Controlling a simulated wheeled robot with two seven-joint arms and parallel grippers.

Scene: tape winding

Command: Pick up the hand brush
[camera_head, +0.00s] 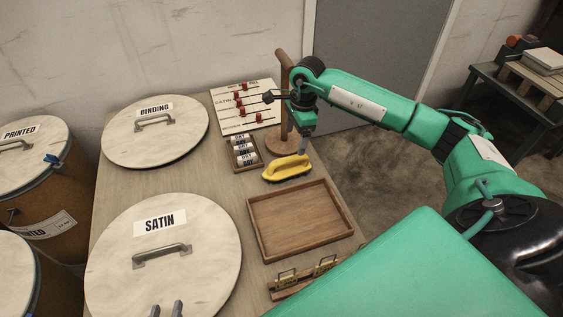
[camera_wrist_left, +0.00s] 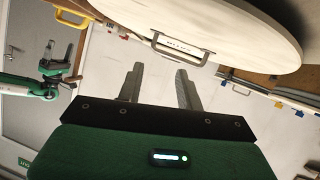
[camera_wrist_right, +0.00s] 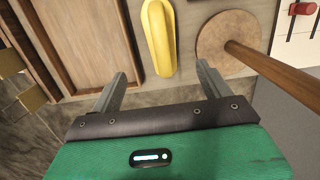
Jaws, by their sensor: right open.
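The yellow hand brush (camera_head: 287,169) lies on the table between the wooden tray and the round-based wooden stand. It also shows in the right wrist view (camera_wrist_right: 160,40), ahead of the fingertips. My right gripper (camera_head: 304,146) is open and points down just behind the brush. In the right wrist view its two fingers (camera_wrist_right: 160,80) are apart with nothing between them, and the brush lies beyond the gap. My left gripper (camera_head: 166,309) is at the bottom edge, by the SATIN lid. In the left wrist view its fingers (camera_wrist_left: 160,85) are apart and empty.
The wooden stand (camera_head: 284,143) rises close beside my right gripper. A wooden tray (camera_head: 253,222) lies in front of the brush, and a small rack of labelled rolls (camera_head: 236,168) is left of it. The SATIN lid (camera_head: 110,262) and BINDING lid (camera_head: 190,145) cover the table's left side.

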